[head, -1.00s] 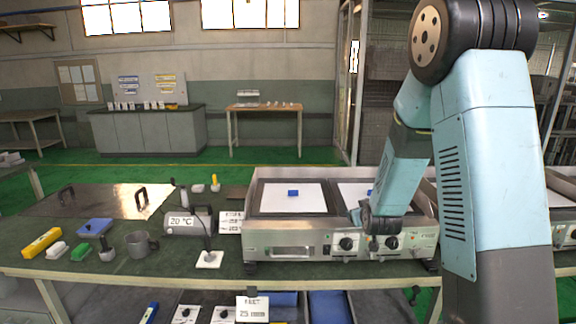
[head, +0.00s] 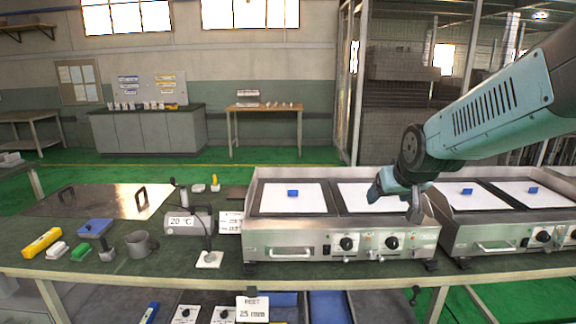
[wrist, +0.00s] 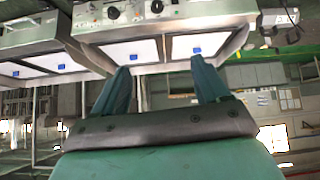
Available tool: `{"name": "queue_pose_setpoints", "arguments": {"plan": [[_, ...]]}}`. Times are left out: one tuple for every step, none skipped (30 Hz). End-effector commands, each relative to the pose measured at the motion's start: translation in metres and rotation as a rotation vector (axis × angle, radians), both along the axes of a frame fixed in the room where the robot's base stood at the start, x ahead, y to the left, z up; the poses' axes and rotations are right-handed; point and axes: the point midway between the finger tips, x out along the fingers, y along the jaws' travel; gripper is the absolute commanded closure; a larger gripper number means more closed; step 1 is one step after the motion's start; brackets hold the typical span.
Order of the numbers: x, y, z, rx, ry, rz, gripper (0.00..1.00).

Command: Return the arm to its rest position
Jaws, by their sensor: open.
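My teal arm (head: 490,115) reaches in from the right in the head view. Its wrist end hangs over the right plate of the near double heating unit (head: 290,242). My gripper (wrist: 162,72) shows in the wrist view with two teal fingers spread apart and nothing between them. In the head view the fingertips are small and partly hidden by the wrist. One blue block (head: 293,193) lies on the white sheet of the left plate. The white sheet of the right plate (head: 362,195) is partly covered by my arm.
A second double heating unit (head: 505,235) stands to the right, with a blue block on each plate. The air above is open.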

Motion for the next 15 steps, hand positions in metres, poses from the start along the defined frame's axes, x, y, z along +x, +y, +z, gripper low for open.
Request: {"name": "queue_pose_setpoints", "arguments": {"plan": [[-0.015,0.0,0.008,0.004,0.012,-0.004,0.25],[-0.023,0.0,0.011,0.007,0.024,-0.007,0.25],[-0.035,0.0,0.014,0.01,0.039,-0.011,0.25],[-0.043,-0.001,0.017,0.011,0.05,-0.014,0.25],[-0.052,-0.001,0.02,0.013,0.062,-0.018,0.25],[-0.064,-0.001,0.023,0.016,0.078,-0.023,0.25],[-0.073,-0.001,0.025,0.018,0.09,-0.026,0.25],[-0.082,-0.001,0.027,0.019,0.102,-0.029,0.25],[-0.094,-0.001,0.03,0.022,0.118,-0.033,0.25],[-0.103,-0.001,0.032,0.022,0.129,-0.037,0.25],[-0.112,-0.001,0.033,0.023,0.14,-0.039,0.25],[-0.123,-0.001,0.035,0.025,0.155,-0.044,0.25],[-0.131,-0.001,0.036,0.026,0.166,-0.048,0.25],[-0.139,-0.001,0.037,0.027,0.175,-0.051,0.25],[-0.148,-0.001,0.038,0.028,0.187,-0.056,0.25]]}}
